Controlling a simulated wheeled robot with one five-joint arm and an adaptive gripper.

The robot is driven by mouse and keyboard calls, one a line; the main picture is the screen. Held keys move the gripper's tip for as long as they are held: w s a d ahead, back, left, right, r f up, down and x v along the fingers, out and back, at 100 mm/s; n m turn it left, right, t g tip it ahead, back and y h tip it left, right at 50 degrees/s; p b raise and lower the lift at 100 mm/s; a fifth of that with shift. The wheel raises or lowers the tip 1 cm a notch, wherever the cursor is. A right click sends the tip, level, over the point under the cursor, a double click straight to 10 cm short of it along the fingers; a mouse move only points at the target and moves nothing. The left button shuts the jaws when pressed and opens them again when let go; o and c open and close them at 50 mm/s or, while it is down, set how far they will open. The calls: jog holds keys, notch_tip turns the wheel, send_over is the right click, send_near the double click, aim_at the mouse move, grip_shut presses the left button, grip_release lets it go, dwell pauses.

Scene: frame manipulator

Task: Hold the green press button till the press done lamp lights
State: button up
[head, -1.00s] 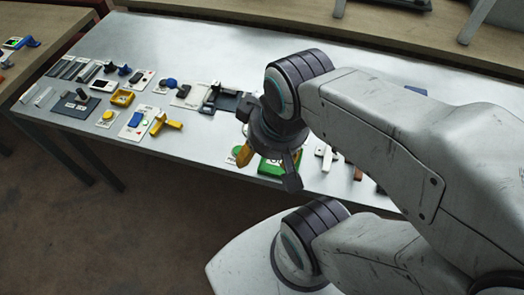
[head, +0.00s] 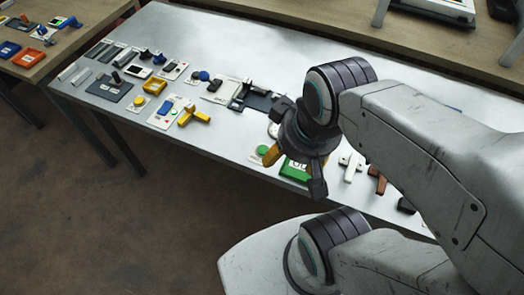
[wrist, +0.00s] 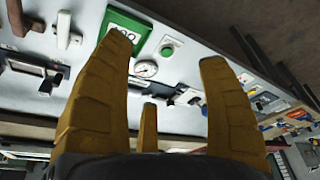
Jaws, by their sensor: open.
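The green press button (head: 262,150) is a round green cap on a small pale plate near the table's front edge. It also shows in the wrist view (wrist: 167,52), between my finger tips in the picture but beyond them. My gripper (head: 296,172) is open and empty above the table, just right of the button in the head view. Its yellow fingers stand wide apart in the wrist view (wrist: 163,60). I cannot tell the exact gap to the button. I cannot make out which part is the press done lamp.
A green box (head: 297,170) with a display sits beside the button, partly behind my gripper. A round gauge (wrist: 146,68) is near it in the wrist view. A yellow handle (head: 194,116) and several small devices lie to the left. White (head: 351,165) and brown (head: 378,178) handles lie right.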

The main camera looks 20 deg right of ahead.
jog(key=shift+c, duration=0.2)
grip_shut()
dwell(0.7)
jog(key=c, duration=1.3)
grip_release()
